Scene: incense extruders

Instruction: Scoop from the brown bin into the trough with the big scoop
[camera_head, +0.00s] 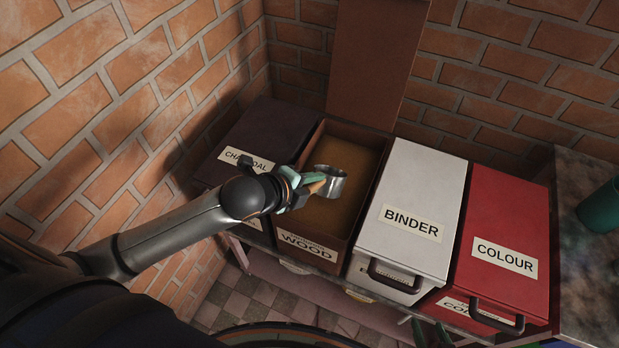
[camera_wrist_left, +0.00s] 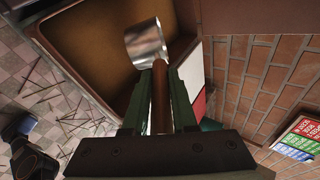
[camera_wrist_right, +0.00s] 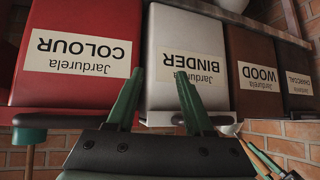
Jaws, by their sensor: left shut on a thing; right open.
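The brown bin (camera_head: 316,247), labelled WOOD, stands with its lid (camera_head: 372,60) raised against the wall. Brown powder (camera_head: 356,160) fills it. My left gripper (camera_head: 314,184) is shut on the wooden handle of the big scoop (camera_head: 331,181), a silver metal cup. The cup is over the bin's opening; I cannot tell whether it touches the powder. In the left wrist view the scoop's cup (camera_wrist_left: 145,42) is ahead of the fingers, by the bin's edge. My right gripper (camera_wrist_right: 158,100) is open and empty, facing the bin fronts. The trough is not identifiable in these views.
A closed dark charcoal bin (camera_head: 262,135) stands left of the brown bin. A closed white binder bin (camera_head: 420,195) and a closed red colour bin (camera_head: 500,235) stand to its right. A stone-topped counter (camera_head: 580,180) with a green vessel (camera_head: 602,207) is at far right. Brick walls close the corner.

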